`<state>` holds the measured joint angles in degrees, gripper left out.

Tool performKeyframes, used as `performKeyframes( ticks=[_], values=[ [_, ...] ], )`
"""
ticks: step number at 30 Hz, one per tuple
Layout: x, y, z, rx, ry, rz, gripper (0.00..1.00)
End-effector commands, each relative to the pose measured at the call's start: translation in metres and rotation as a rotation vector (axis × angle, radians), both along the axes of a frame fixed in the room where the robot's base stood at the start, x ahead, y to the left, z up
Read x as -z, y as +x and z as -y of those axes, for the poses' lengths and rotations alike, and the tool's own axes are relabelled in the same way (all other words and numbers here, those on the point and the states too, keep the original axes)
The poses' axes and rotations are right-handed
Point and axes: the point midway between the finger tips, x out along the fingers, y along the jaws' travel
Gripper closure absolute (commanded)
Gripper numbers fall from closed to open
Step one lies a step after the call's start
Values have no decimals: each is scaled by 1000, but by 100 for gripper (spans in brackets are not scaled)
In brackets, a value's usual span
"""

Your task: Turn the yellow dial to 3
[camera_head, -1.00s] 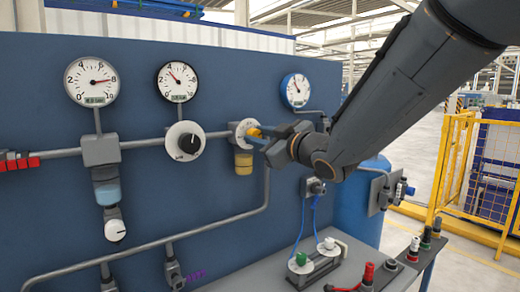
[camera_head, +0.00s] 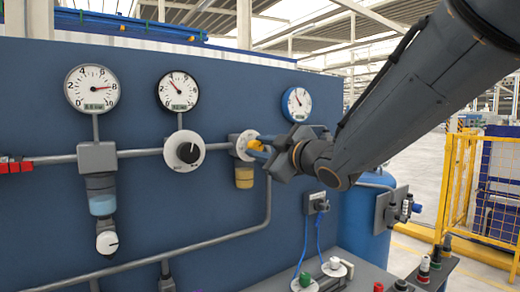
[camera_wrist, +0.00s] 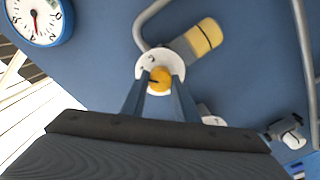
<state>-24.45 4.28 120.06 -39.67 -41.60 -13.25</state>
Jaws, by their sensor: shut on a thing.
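The yellow dial (camera_head: 256,145) sits on a round white plate (camera_head: 240,143) on the blue panel, right of the black dial. My gripper (camera_head: 262,146) reaches it from the right and is shut on it. In the wrist view the yellow dial (camera_wrist: 160,78) is between my two fingertips (camera_wrist: 160,86), with a dark mark on its left side. The white plate (camera_wrist: 150,60) around it carries small dark figures. They are too small to read surely, and my fingers hide its lower part.
The black dial (camera_head: 187,152) is to the left. Three gauges hang above: white (camera_head: 92,90), black-rimmed (camera_head: 178,89) and blue-rimmed (camera_head: 296,104). A yellow-bowled filter (camera_head: 244,178) is just below the dial. A bench with knobs and a blue tank (camera_head: 366,222) are at lower right.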

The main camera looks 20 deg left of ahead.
Motion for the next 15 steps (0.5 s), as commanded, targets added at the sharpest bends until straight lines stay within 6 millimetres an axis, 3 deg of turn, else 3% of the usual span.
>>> performKeyframes(
  ticks=[1,2,5,15],
  values=[
    [0,0,0,1,0,-1,95],
    [0,0,0,1,0,-1,70],
    [0,0,0,1,0,-1,54],
    [0,-1,2,1,1,0,54]
  ],
)
